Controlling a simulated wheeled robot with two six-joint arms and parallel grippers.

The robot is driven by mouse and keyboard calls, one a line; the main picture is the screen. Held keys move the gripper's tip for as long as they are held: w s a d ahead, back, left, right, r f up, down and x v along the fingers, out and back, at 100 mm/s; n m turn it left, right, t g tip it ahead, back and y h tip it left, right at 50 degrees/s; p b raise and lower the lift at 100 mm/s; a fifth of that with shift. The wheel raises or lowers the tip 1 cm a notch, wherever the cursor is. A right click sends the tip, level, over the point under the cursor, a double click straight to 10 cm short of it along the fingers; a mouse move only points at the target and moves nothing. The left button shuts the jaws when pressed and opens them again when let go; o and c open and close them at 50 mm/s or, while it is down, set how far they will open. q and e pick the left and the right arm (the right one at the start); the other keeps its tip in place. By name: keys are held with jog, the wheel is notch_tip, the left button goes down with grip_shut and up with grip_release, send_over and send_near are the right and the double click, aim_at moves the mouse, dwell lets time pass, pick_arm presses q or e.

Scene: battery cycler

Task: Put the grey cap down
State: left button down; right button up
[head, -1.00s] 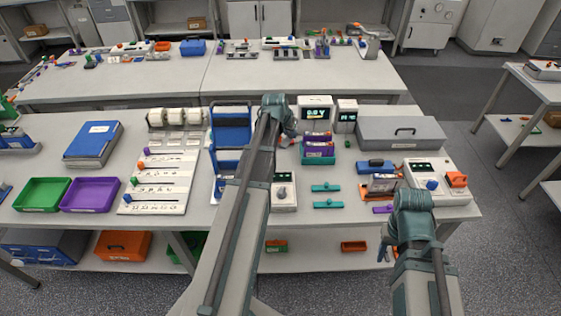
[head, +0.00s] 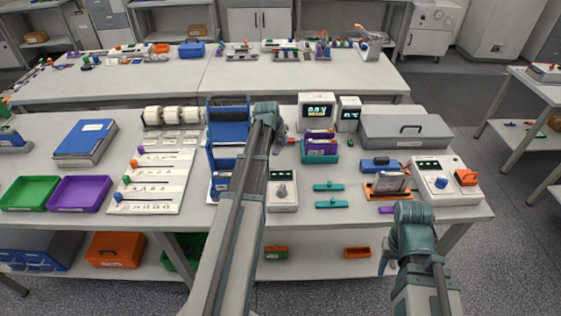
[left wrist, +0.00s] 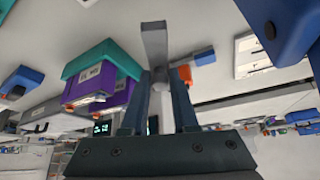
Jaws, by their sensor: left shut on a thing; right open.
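My left gripper (left wrist: 160,105) is shut on a light grey piece, which I take to be the grey cap (left wrist: 155,42), in the left wrist view. It sticks out beyond the fingertips as a narrow bar. In the head view my left gripper (head: 281,138) is over the table, just left of the teal holder (head: 320,157) with purple cells (head: 319,143). The cap cannot be made out clearly there, and I cannot tell whether it touches anything. My right gripper (head: 386,262) is open at the table's front right edge, partly hidden by my wrist.
A meter with a display (head: 317,109) stands behind the holder. A blue rack (head: 228,128) stands left of my left arm. Two teal bars (head: 328,187) lie in front of the holder. A grey case (head: 405,131) is at the back right. Bare table shows around the teal bars.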

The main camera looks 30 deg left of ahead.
aim_at(282, 159)
pick_arm(q)
jog(key=shift+f+b, duration=3.45)
jog(key=shift+f, duration=0.6)
jog(key=shift+f, duration=0.25)
jog(key=c, duration=0.7)
grip_release()
jog(key=shift+r, duration=0.1)
jog(key=shift+r, duration=0.15)
jog(key=shift+s+d+r+p, duration=0.1)
jog(key=shift+s+r+p, duration=0.1)
jog(key=shift+r+p, duration=0.35)
jog(key=p+v, duration=0.9)
jog(key=v, duration=0.2)
